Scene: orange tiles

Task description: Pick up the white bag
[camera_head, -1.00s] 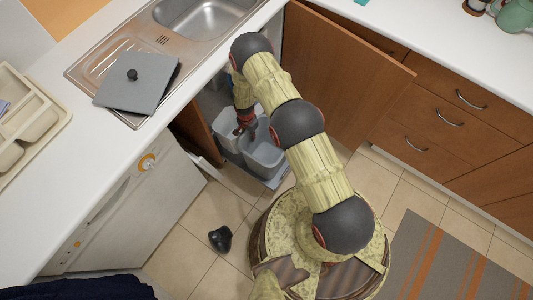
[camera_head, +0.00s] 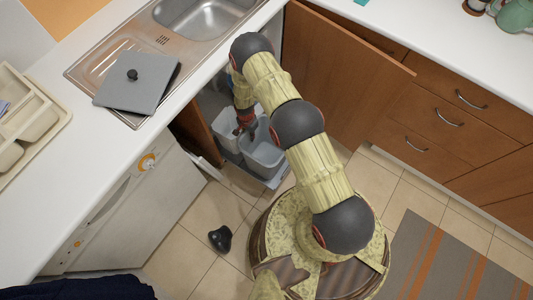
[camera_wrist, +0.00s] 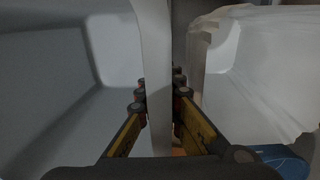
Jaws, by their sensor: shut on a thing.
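The white bag (camera_wrist: 262,65) is a thin, creased sheet draped over and lining a bin on the right of the wrist view. In the head view the bins sit in the open under-sink cabinet, and the left bin (camera_head: 225,116) looks paler, but I cannot make out the bag there. A grey bin (camera_wrist: 60,75) fills the left of the wrist view. My gripper (camera_wrist: 160,100) has one finger on each side of this bin's upright rim wall (camera_wrist: 156,50) and is shut on it. The bag lies to the right of my fingers, apart from them. In the head view my gripper (camera_head: 245,124) reaches down between the bins.
The open cabinet door (camera_head: 345,75) stands right of my arm. The counter (camera_head: 110,170) and sink (camera_head: 205,15) lie above and left. A dishwasher (camera_head: 140,205) is to the left. A dark object (camera_head: 220,238) lies on the tiled floor. A blue item (camera_wrist: 285,160) shows low right.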

